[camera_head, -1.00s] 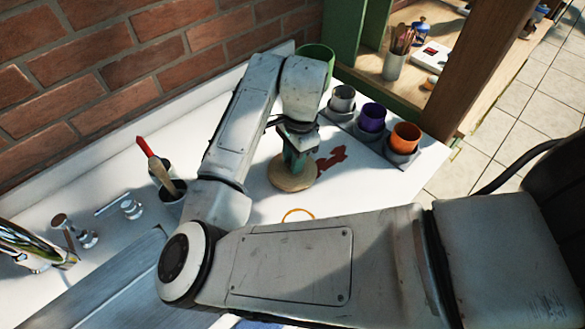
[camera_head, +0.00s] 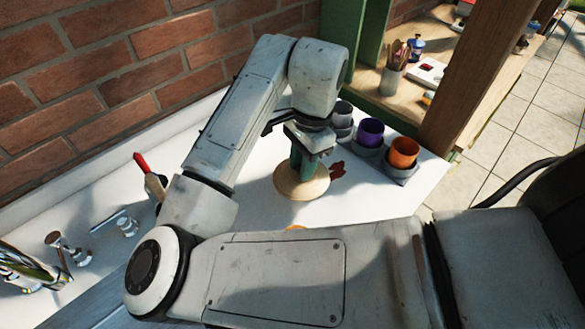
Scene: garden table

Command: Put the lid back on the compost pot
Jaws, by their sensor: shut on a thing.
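The lid (camera_head: 301,183) is a round, pale wooden disc. My gripper (camera_head: 304,157) is above its middle and shut on the lid's grip, which the fingers largely hide. The lid is over the white worktop, left of the cups; I cannot tell how high it is above the surface. The compost pot does not show now; a green round vessel was partly visible behind my arm earlier, and my arm now covers that place.
A grey cup (camera_head: 342,114), a purple cup (camera_head: 369,132) and an orange cup (camera_head: 403,152) stand in a row to the right. A red-handled tool (camera_head: 141,162) and a tap (camera_head: 22,268) are at the left. A brick wall (camera_head: 120,70) bounds the back.

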